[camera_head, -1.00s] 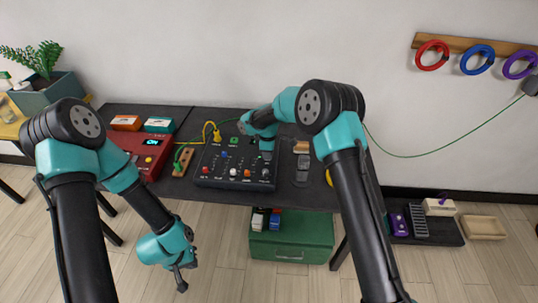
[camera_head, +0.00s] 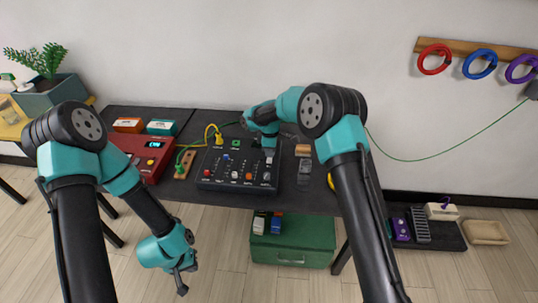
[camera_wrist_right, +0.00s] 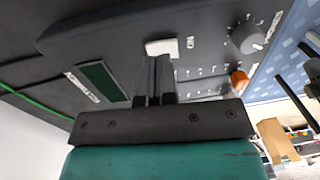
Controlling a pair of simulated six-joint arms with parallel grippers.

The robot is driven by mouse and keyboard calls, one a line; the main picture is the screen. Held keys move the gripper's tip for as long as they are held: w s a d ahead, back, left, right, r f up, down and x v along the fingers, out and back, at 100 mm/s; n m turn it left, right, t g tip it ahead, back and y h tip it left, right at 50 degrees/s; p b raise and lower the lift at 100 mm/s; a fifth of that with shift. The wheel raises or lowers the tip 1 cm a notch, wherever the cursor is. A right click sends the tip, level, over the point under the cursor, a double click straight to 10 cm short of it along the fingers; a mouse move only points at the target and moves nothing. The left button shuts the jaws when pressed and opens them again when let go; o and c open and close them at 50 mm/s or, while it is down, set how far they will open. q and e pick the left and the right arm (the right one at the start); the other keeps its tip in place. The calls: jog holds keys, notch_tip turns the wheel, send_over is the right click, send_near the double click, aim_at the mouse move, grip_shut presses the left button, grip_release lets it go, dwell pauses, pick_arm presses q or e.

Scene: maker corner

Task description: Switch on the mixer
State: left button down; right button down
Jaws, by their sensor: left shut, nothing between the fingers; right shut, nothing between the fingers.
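The mixer (camera_head: 226,184) is a dark panel on the black table, with rows of coloured knobs and sliders. My right gripper (camera_head: 269,156) is over its back right part and shut. In the right wrist view the closed fingertips (camera_wrist_right: 156,62) are at a small white switch (camera_wrist_right: 161,47) marked ON, touching it or very close. A dark green rectangle (camera_wrist_right: 101,80) lies beside it on the panel; it also shows in the head view (camera_head: 236,142). The switch is hidden by my right gripper in the head view. My left gripper (camera_head: 183,287) is shut and empty, low in front of the table.
A red box (camera_head: 143,158) with a lit ON display stands left of the mixer. Yellow and green cables (camera_head: 212,131) run behind the mixer's left side. Small blocks (camera_head: 303,151) lie to its right. A green case (camera_head: 290,250) is below the table.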

notch_tip(320, 180, up, 12)
jog(key=w, duration=0.1)
jog(key=shift+w+d+r, duration=0.15)
jog(key=shift+w+r, duration=0.05)
jog(key=shift+w, duration=0.05)
jog(key=shift+s+g, duration=0.3)
jog(key=shift+s, duration=0.4)
jog(key=shift+f, duration=0.1)
jog(key=f, duration=0.4)
jog(key=s+f, duration=0.1)
jog(key=f, duration=0.8)
jog(key=shift+s+a+f, duration=0.3)
jog(key=shift+f, duration=0.1)
jog(key=shift+a, duration=0.1)
